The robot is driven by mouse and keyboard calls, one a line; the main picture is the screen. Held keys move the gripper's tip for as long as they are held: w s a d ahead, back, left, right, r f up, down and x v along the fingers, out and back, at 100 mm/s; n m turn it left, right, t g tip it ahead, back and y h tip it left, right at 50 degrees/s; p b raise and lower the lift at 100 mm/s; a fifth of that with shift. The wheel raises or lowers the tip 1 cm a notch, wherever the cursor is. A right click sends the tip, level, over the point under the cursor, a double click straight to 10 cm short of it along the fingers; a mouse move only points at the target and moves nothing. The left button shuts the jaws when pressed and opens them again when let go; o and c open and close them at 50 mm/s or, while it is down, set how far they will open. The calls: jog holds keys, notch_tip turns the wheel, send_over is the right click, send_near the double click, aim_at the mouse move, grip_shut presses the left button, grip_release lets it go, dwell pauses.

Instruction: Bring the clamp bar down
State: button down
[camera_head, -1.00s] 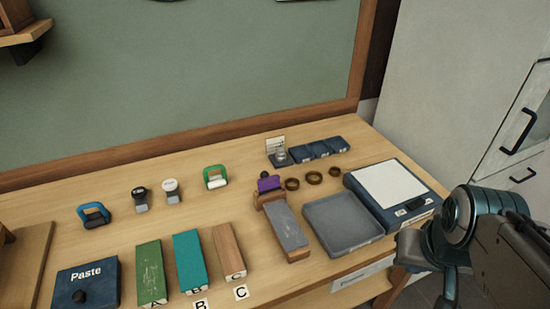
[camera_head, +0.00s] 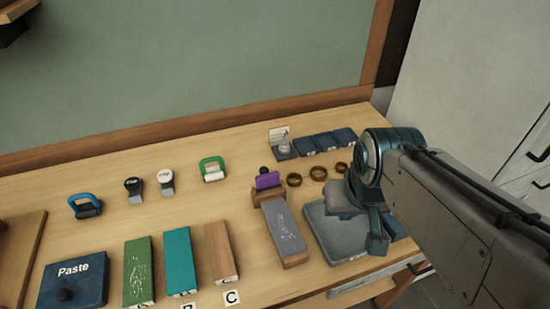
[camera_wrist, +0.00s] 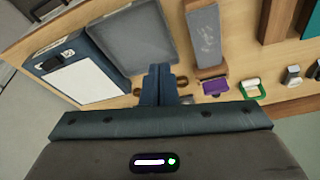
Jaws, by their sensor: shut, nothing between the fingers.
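A purple piece with a dark knob (camera_head: 267,181) stands upright at the far end of a wooden holder (camera_head: 268,195). It may be the clamp bar; I cannot tell for sure. A long grey stone (camera_head: 284,226) lies in the holder. In the wrist view, the purple piece (camera_wrist: 215,87) and the grey stone (camera_wrist: 206,37) are right of my fingers. My gripper (camera_head: 378,243) is over the tray and scale area, right of the holder and apart from it. In the wrist view, its fingers (camera_wrist: 158,72) are together and empty.
A grey tray (camera_head: 323,233) lies beside the holder. A scale with a white plate (camera_wrist: 85,80) is mostly hidden behind my arm in the head view. Several brown rings (camera_head: 318,173) lie behind the tray.

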jog(key=w+a+f+g+y+b, duration=0.1)
jog(key=w+a+f+g+y, duration=0.3)
jog(key=w, duration=0.4)
jog(key=w+a+f+g+y+b, duration=0.2)
jog(key=w+f+y, duration=0.35)
jog(key=w, duration=0.35)
jog(key=w+d+f+t+y, duration=0.1)
jog(key=w+y, duration=0.1)
jog(key=w, duration=0.1)
jog(key=w+d+f+m+t+y, duration=0.1)
jog(key=w+f+y, duration=0.1)
jog(key=w, duration=0.2)
jog(key=w+d+f+m+y+b, duration=0.1)
jog(key=w+f+y, duration=0.1)
jog(key=w+y, duration=0.1)
jog(key=shift+w+d+f+t, duration=0.15)
jog(key=shift+w+d+t, duration=0.25)
jog(key=shift+w, duration=0.1)
jog(key=shift+w+d+f+t+y, duration=0.1)
jog(key=shift+w+d+t+y, duration=0.3)
jog(key=shift+w+y, duration=0.1)
jog(key=shift+a, duration=0.1)
